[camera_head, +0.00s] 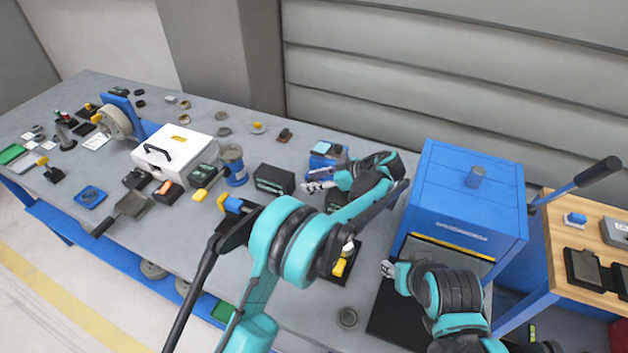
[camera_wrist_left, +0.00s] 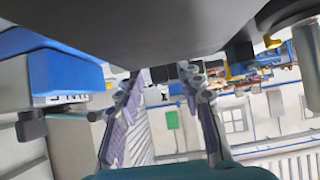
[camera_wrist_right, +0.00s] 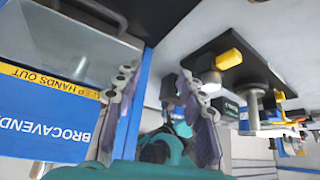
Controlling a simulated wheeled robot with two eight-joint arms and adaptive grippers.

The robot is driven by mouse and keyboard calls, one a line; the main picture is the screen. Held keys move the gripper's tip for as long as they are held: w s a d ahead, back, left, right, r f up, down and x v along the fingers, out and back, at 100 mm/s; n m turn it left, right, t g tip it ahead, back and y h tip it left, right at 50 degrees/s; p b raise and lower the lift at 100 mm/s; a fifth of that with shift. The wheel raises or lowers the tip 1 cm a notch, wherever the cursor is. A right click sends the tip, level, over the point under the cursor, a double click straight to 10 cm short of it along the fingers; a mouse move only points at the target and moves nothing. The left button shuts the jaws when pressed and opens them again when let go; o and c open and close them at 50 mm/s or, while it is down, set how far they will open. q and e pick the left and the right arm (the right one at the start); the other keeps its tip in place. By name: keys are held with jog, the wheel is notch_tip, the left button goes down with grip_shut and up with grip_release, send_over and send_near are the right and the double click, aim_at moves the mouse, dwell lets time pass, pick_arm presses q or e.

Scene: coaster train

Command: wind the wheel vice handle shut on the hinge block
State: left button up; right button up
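A small blue device (camera_head: 328,160), which I take to be the vice, stands at the back of the bench with a pale piece on top. I cannot tell its wheel handle or the hinge block apart for certain. My left gripper (camera_head: 318,187) is just in front of it, pointing left. In the left wrist view a blue body (camera_wrist_left: 65,78) with white lettering and a rod with a dark knob (camera_wrist_left: 31,125) lie left of the fingers. The left fingers (camera_wrist_left: 160,75) are apart and empty. My right gripper (camera_head: 388,268) is before the blue press; its fingers (camera_wrist_right: 158,80) are apart and empty.
The large blue press (camera_head: 465,195) with a long lever (camera_head: 590,175) stands at right. A black plate with a yellow-handled clamp (camera_head: 341,266) lies under my left arm. A black box (camera_head: 273,180) and a white case (camera_head: 175,150) stand left.

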pick_arm(q)
notch_tip(320, 180, up, 10)
dwell(0.7)
jog(key=s+a+r+m+h, duration=0.3)
jog(key=s+a+m+h, duration=0.35)
jog(key=s+a, duration=0.65)
jog(key=s+a+f+m+t+h, duration=0.1)
jog(key=s+f+m+h, duration=0.1)
jog(key=s, duration=0.7)
jog(key=s+a+f+m+t+h, duration=0.2)
jog(key=s+f+m, duration=0.3)
jog(key=s, duration=0.4)
